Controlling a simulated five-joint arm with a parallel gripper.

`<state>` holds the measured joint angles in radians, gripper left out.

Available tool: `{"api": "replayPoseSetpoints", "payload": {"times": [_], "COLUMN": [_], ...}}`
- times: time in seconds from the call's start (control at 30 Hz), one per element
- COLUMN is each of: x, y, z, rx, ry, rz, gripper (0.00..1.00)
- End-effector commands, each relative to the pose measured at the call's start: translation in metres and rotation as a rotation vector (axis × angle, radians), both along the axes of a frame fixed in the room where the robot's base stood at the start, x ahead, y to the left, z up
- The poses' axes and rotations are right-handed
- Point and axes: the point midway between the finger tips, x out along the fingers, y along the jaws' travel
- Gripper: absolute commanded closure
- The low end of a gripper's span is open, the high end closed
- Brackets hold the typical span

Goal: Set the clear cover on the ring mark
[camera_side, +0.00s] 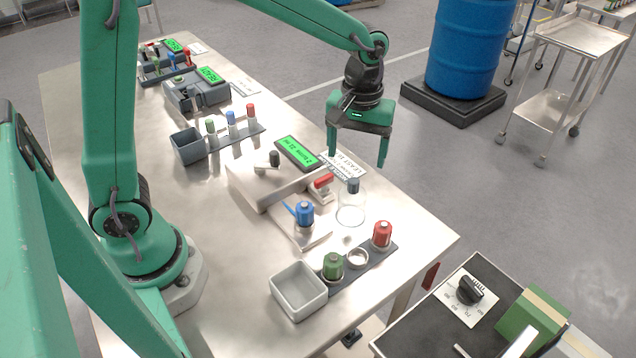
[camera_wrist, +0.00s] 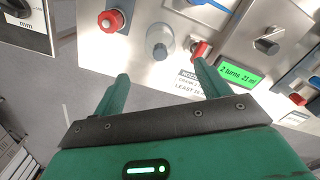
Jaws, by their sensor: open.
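The clear cover (camera_side: 350,213) is a see-through cylinder with a dark knob on top. It stands upright on the steel table near its right edge. In the wrist view the cover (camera_wrist: 158,42) shows beyond my fingertips, between their lines. My gripper (camera_side: 357,158) is open and empty, above and behind the cover, fingers pointing down. It also shows in the wrist view (camera_wrist: 162,85), apart from the cover. A pale ring (camera_side: 358,258) shows in the dark strip between the green and red knobbed pieces; I cannot tell whether it is the ring mark.
A blue knobbed piece (camera_side: 305,213) and a red valve (camera_side: 322,182) stand close left of the cover. A red knobbed piece (camera_side: 381,234), a green one (camera_side: 333,266) and a grey bin (camera_side: 298,290) are in front. A green-lit display (camera_side: 298,152) lies behind.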

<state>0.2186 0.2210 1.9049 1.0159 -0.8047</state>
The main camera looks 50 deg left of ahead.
Motion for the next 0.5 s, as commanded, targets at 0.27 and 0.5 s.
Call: {"api": "replayPoseSetpoints", "payload": {"times": [0.27,0.5], "x": [-0.009,-0.034], "y": [0.008,0.027], "z": [0.014,0.043], "rx": [-0.006,-0.012], "ry": [-0.032,-0.112], "rz": [-0.031,-0.124], "gripper": [0.25,0.25]}}
